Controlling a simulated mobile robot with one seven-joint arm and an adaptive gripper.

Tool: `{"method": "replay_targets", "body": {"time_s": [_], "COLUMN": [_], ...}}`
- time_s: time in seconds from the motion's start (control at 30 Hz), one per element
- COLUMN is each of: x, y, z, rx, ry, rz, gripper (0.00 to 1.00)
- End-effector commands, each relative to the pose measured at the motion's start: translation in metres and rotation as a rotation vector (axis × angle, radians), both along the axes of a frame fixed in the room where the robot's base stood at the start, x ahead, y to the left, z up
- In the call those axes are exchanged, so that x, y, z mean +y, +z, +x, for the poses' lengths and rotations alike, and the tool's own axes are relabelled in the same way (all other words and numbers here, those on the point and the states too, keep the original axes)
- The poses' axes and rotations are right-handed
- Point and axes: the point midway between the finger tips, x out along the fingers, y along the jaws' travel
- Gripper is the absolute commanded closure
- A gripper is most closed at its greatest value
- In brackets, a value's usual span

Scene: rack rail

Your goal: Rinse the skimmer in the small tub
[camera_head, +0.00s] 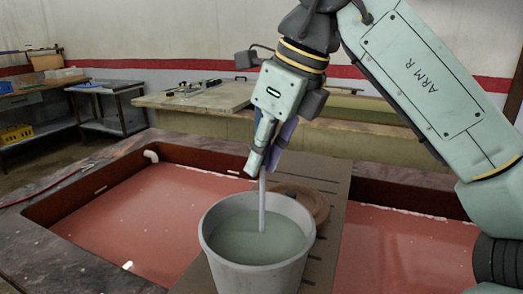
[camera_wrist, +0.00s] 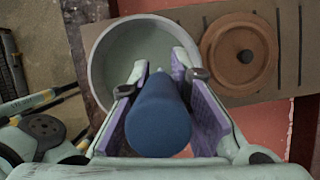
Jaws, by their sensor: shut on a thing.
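The small tub (camera_head: 258,278) is a grey round bucket with murky grey-green liquid (camera_head: 245,238), at the bottom middle of the head view. Its rim also shows in the wrist view (camera_wrist: 97,60). My gripper (camera_head: 268,160) is above the tub, shut on the blue handle (camera_wrist: 158,118) of the skimmer. The skimmer's thin pale shaft (camera_head: 262,205) stands nearly upright and runs down into the liquid. The skimmer's head is hidden, apparently under the surface. In the wrist view, my gripper (camera_wrist: 160,85) has a purple-padded finger on each side of the handle.
A round brown lid with a knob (camera_wrist: 238,53) lies on the slotted board (camera_head: 325,215) beside the tub. The board crosses a wide basin of red liquid (camera_head: 150,215). A workbench (camera_head: 200,98) and a dark side table (camera_head: 108,108) stand behind.

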Motion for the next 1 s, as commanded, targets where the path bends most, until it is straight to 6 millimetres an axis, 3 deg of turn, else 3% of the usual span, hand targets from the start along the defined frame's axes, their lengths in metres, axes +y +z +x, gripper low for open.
{"method": "replay_targets", "body": {"time_s": [0.37,0.77,1.0], "x": [0.000,0.000,0.000], "y": [-0.001,0.012,0.005], "z": [0.000,0.000,0.000], "rx": [-0.001,-0.001,-0.001], "ry": [0.000,0.000,0.000], "rz": [0.001,0.001,0.001], "gripper": [1.00,1.00,1.00]}}
